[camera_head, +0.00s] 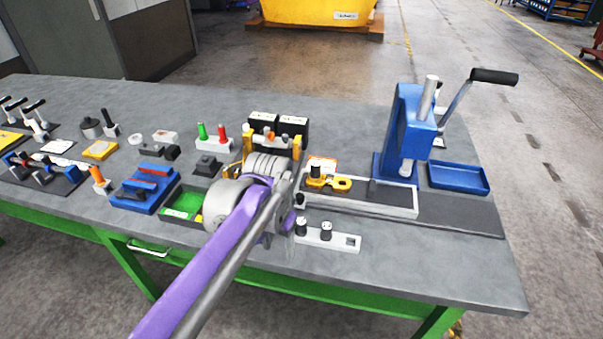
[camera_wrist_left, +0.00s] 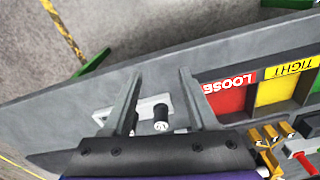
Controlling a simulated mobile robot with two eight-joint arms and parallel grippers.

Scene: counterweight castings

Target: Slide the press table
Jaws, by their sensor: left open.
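A blue arbor press (camera_head: 408,130) with a black-handled lever stands at the right of the bench. A long pale-edged slide with a dark channel (camera_head: 390,196), apparently the press table, lies under and left of it. A yellow piece (camera_head: 342,184) and a black knob sit at its left end. My left gripper (camera_head: 289,216) is open, just left of the slide's left end and apart from the press. In the wrist view its two fingers (camera_wrist_left: 158,76) stand apart; a white plate with a dark pin (camera_wrist_left: 160,118) shows between them. The slide is not clearly visible there.
The white plate (camera_head: 342,240) with dark pins lies near the front edge. A blue tray (camera_head: 458,178) is right of the press. Red LOOSE (camera_wrist_left: 228,95) and yellow TIGHT (camera_wrist_left: 287,84) compartments are beside the gripper. A yellow fixture (camera_head: 249,146) stands behind it. The front right bench is clear.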

